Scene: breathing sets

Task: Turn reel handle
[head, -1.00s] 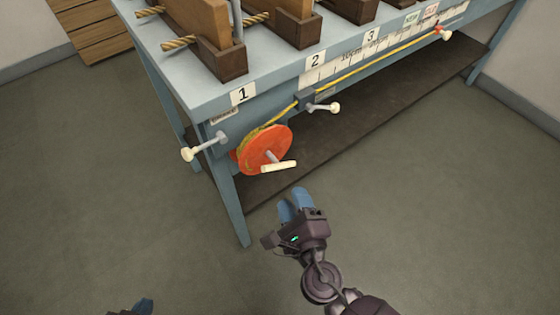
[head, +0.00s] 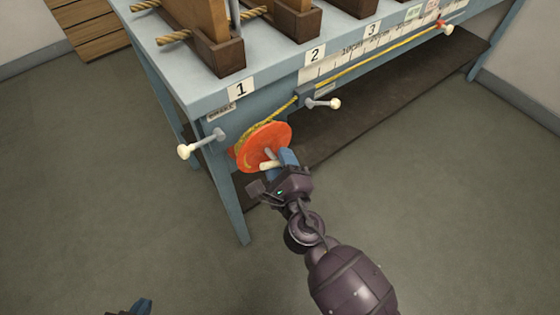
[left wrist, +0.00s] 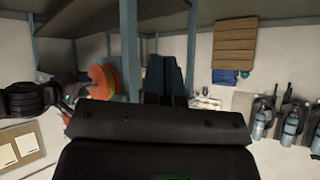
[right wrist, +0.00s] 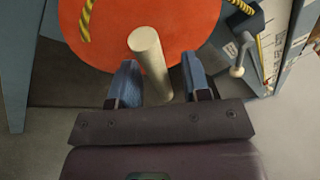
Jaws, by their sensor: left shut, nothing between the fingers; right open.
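The orange reel (head: 268,140) is mounted on the near end of the blue-grey bench front, with yellow rope wound on it. Its cream handle (head: 267,165) sticks out toward me. In the right wrist view the handle (right wrist: 149,60) stands between the two blue fingers of my right gripper (right wrist: 158,82), which are open on either side, with a gap visible on the right. In the head view my right gripper (head: 280,160) partly covers the handle. My left gripper (head: 143,307) is shut and empty low at the picture's bottom left. The reel (left wrist: 103,80) also shows in the left wrist view.
A cream-knobbed lever (head: 200,145) juts out left of the reel, and another (head: 322,103) to its right. The yellow rope (head: 375,60) runs along the bench (head: 190,98) front. A bench leg (head: 230,200) stands below left. The floor in front is clear.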

